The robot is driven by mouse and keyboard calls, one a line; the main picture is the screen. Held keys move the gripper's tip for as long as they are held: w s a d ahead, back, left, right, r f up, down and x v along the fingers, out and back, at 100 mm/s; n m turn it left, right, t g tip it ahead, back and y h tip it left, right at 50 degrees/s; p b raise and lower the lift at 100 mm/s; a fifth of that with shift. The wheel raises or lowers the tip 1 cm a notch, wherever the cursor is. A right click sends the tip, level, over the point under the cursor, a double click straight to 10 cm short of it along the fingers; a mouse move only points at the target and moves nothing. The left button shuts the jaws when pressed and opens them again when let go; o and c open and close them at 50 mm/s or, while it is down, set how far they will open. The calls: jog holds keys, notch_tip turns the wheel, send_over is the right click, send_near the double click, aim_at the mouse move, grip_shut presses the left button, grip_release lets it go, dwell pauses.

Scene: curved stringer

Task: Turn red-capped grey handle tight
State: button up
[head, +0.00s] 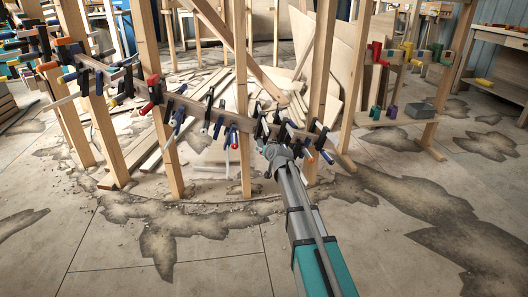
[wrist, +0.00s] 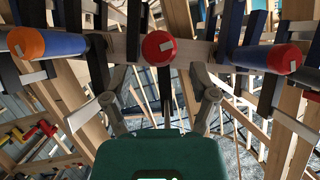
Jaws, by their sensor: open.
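In the wrist view a round red cap (wrist: 159,47) with a pale mark faces the camera, nearly end-on. The handle shaft behind it is mostly hidden, so I cannot see its grey. My gripper (wrist: 159,76) is open, with one finger to each side below the red cap and nothing between them. In the head view my gripper (head: 277,152) is at the right part of a row of clamps on the curved wooden stringer (head: 190,106). The red-capped handle cannot be singled out there.
In the wrist view an orange-capped blue handle (wrist: 62,44) is on the left, and another blue handle (wrist: 248,57) with an orange-red cap is on the right. Dark clamp bars stand close around. Wooden posts (head: 243,120) flank the stringer. Open floor (head: 190,265) lies in front.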

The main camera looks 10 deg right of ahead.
aim_at(261, 145)
jog(key=shift+b+x, duration=0.6)
jog(key=shift+x, duration=1.6)
